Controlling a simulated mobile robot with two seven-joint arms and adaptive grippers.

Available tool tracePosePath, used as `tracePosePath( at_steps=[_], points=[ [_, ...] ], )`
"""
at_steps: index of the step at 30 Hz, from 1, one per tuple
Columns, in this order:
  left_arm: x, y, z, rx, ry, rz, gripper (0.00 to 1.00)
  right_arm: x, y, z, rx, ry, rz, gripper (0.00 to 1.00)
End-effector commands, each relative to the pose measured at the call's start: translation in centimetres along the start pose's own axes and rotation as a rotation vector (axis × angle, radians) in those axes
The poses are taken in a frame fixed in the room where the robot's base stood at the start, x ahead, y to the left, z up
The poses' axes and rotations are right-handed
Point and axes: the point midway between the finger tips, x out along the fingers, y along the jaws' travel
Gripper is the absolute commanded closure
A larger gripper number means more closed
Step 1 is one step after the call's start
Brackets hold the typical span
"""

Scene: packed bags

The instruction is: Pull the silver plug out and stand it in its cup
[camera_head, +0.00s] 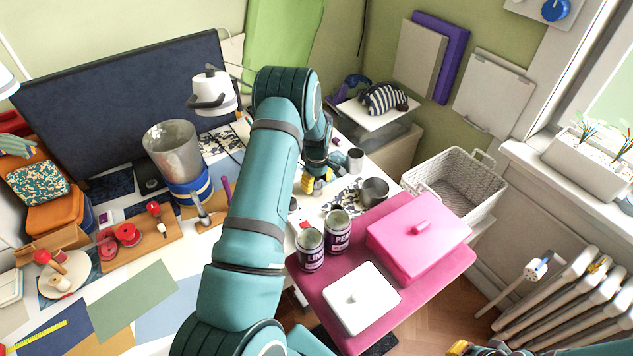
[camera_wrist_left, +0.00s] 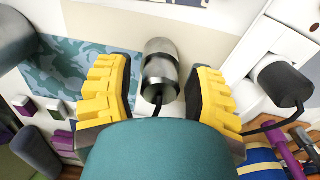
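The silver plug (camera_wrist_left: 160,72) is a short metallic cylinder with a dark cord at its lower end in the left wrist view. It lies between the two yellow fingers of my left gripper (camera_wrist_left: 158,82), with a visible gap on each side. My left gripper (camera_head: 318,184) is low over the right end of the desk in the head view, where I cannot make out the plug. A small grey cup (camera_head: 355,159) and a wider metal cup (camera_head: 374,191) stand right of it; I cannot tell which is the plug's. My right gripper (camera_head: 470,348) is partly visible at the bottom edge.
A black plug (camera_wrist_left: 283,82) with a cord sits beside the silver one on a white block. Two labelled tins (camera_head: 310,250), a pink box (camera_head: 418,237) and a white box (camera_head: 360,298) stand on the pink table (camera_head: 445,268). A white basket (camera_head: 455,185) is at right.

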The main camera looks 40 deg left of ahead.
Motion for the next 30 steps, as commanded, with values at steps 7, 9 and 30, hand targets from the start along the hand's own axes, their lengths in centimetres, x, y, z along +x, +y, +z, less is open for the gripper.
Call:
tracePosePath(
  at_steps=[7,9,30],
  points=[
    [-0.4,0.0,0.0,0.0,0.001,0.001,0.47,0.0,0.0,0.0,0.0,0.0,0.0,1.0],
    [-1.1,0.1,-0.1,0.0,0.001,0.002,0.47,0.0,0.0,0.0,0.0,0.0,0.0,1.0],
    [-11.9,0.0,0.0,0.0,0.0,0.0,0.47,0.0,0.0,0.0,0.0,0.0,0.0,1.0]
  ],
)
